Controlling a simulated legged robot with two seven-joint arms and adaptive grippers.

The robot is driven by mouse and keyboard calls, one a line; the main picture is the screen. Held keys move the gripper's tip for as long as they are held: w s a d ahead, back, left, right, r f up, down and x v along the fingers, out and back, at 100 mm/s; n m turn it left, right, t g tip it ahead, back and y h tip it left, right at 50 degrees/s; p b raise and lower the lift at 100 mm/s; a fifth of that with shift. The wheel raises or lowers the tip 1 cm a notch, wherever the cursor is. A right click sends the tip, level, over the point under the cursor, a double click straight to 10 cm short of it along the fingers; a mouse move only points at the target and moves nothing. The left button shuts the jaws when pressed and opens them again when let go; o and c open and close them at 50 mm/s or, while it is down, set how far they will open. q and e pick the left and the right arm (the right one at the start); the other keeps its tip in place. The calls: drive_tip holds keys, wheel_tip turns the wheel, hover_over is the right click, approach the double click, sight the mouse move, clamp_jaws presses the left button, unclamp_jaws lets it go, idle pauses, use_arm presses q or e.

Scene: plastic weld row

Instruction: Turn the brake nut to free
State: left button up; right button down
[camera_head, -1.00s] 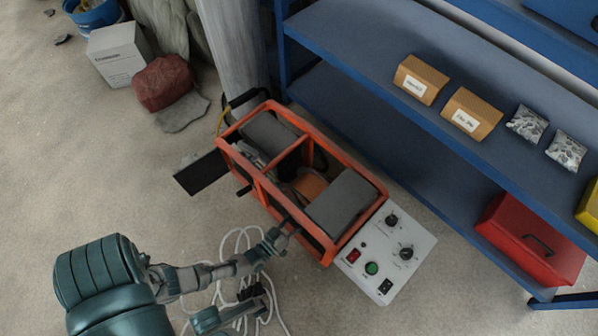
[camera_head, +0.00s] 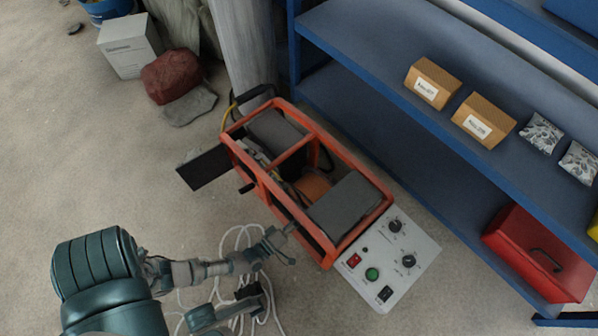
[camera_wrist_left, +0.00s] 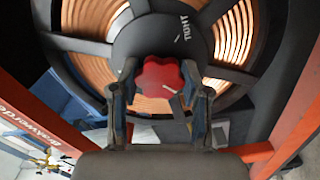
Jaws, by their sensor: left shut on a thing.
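The hub carries a mark reading TIGHT. My left gripper (camera_wrist_left: 162,92) has a finger on each side of the nut and is shut on it. In the head view my left gripper (camera_head: 285,238) reaches the near side of the orange-framed machine (camera_head: 262,184); the nut is hidden there. The spool (camera_head: 314,187) shows partly inside the frame.
A white control panel (camera_head: 410,278) with knobs and buttons adjoins the machine's right end. White cable (camera_head: 232,238) lies loose on the floor by my arm. A blue shelf (camera_head: 385,85) stands behind, with a red case (camera_head: 520,265) at its lower right.

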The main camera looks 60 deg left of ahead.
use_arm(q)
drive_tip(key=shift+s+d+f+n, duration=0.1)
drive_tip(key=shift+s+f+n, duration=0.2)
drive_tip(key=shift+f+n, duration=0.25)
drive_tip(key=shift+r+n, duration=0.1)
drive_tip(key=shift+n, duration=0.25)
drive_tip(key=o, duration=1.1)
drive_tip(key=shift+o, duration=0.2)
drive_tip(key=shift+w+r, duration=0.1)
drive_tip(key=shift+w, duration=0.05)
drive_tip(key=shift+r, duration=0.1)
drive_tip(key=shift+w+r, duration=0.1)
